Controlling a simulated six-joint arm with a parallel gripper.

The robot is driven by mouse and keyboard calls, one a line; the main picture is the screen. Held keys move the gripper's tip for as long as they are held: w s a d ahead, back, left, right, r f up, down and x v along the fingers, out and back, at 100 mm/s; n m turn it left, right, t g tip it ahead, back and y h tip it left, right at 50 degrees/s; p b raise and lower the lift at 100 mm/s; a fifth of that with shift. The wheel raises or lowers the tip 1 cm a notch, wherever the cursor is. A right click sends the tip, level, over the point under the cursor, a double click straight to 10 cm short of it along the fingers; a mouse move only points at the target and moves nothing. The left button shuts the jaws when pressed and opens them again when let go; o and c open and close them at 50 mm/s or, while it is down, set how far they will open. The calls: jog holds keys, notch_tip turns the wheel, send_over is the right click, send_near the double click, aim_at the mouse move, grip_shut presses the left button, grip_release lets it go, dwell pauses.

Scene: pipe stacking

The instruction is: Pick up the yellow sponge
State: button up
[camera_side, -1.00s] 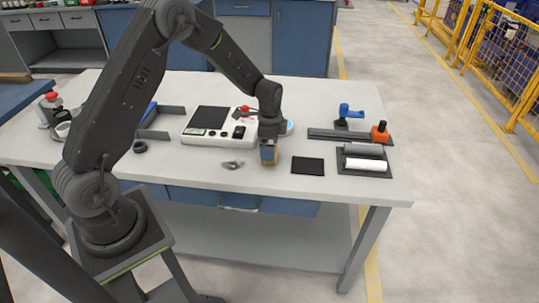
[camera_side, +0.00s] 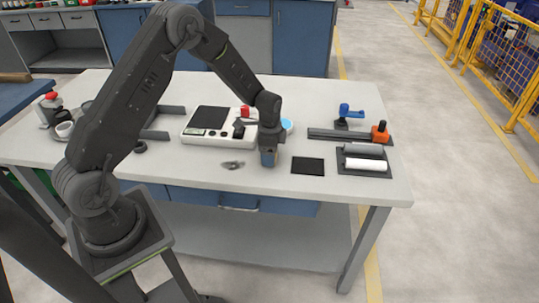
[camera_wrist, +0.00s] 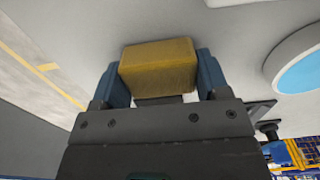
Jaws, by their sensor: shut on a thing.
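The yellow sponge (camera_wrist: 160,66) is a small block between the two blue fingers of my gripper (camera_wrist: 160,80) in the wrist view. Both fingers press against its sides, so my gripper is shut on it. In the side view my gripper (camera_side: 268,158) points down near the front of the table, left of the black square pad. The sponge is hidden behind the fingers there, and I cannot tell whether it touches the table.
A black square pad (camera_side: 308,165) lies right of my gripper. A grey-and-white device (camera_side: 205,125) stands to the left. A small metallic piece (camera_side: 232,165) lies left of my gripper. A fixture with a white roll (camera_side: 366,164) and an orange block (camera_side: 380,133) sit farther right.

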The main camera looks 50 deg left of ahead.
jog(key=shift+c, duration=0.5)
jog(key=shift+r, duration=0.65)
notch_tip(320, 180, up, 3)
jog(key=shift+f, duration=0.2)
jog(key=s+a+r, duration=0.7)
jog(key=a, duration=0.2)
jog(key=shift+s, duration=0.2)
